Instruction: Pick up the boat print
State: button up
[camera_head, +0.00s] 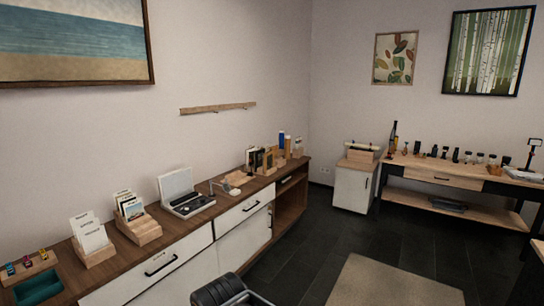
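I cannot make out a boat print for certain. A small card with a picture (134,211) stands at the front of a wooden card holder (143,233) on the long sideboard. Its motif is too small to read. The large framed picture (70,45) on the left wall shows a beach and sea, with no boat visible. A dark, ribbed part of my arm shows at the bottom edge, apart from the cards. My gripper's fingers are not in view.
The sideboard (180,226) also holds a second card holder (95,252), an open grey case (187,198), and a green tray (38,288). A white cabinet (352,188) and workbench (432,173) stand at the back. The dark floor is open, with a rug (385,283).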

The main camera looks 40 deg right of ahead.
aim_at(134, 210)
jog(key=z, duration=0.75)
jog(key=i, duration=2.45)
jog(key=u, duration=3.05)
jog(key=i, duration=0.5)
